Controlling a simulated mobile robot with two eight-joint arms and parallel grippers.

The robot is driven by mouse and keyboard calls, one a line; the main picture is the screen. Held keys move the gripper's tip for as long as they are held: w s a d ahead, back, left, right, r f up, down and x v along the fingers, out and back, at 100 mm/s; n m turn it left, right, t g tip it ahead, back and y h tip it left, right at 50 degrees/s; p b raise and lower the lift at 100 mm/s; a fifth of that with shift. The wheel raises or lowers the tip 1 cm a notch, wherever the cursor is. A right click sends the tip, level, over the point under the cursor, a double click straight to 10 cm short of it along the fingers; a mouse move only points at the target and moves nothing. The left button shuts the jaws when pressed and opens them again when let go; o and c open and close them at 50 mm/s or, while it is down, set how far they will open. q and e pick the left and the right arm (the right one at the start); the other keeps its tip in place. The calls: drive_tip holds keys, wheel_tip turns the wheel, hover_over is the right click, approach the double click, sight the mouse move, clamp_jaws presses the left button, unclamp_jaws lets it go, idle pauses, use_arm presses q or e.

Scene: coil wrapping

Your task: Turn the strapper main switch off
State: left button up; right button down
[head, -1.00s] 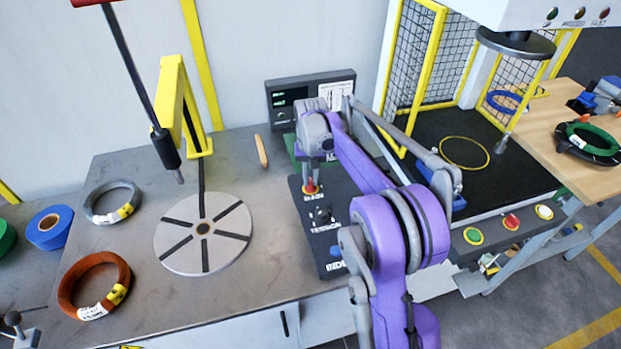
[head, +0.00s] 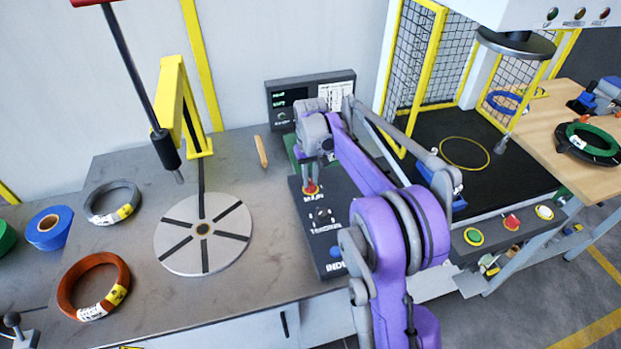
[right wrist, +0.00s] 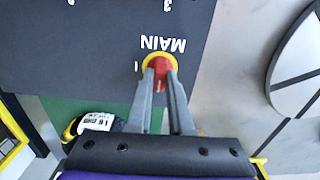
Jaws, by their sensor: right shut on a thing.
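The strapper main switch (head: 311,189) is a red handle on a yellow disc, at the far end of the dark control panel (head: 345,197) on the bench, beside the label MAIN. In the right wrist view the red handle (right wrist: 161,68) lies roughly upright in the picture, with a small mark left of the disc. My right gripper (head: 311,183) points down over the switch. In the right wrist view its two fingers (right wrist: 160,78) are shut on the red handle, one on each side. The fingers hide part of the handle and disc. My left gripper is not in view.
The panel also carries a TENSION knob (head: 321,215) and a blue button (head: 335,252). A round turntable (head: 225,222) lies to the left, with an orange coil (head: 68,290) and a grey coil (head: 93,203). A display box (head: 283,97) stands behind.

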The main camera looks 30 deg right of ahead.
sight(310, 182)
drive_tip(key=c, duration=0.8)
unclamp_jaws()
wheel_tip(310, 182, up, 11)
drive_tip(key=shift+p, duration=0.35)
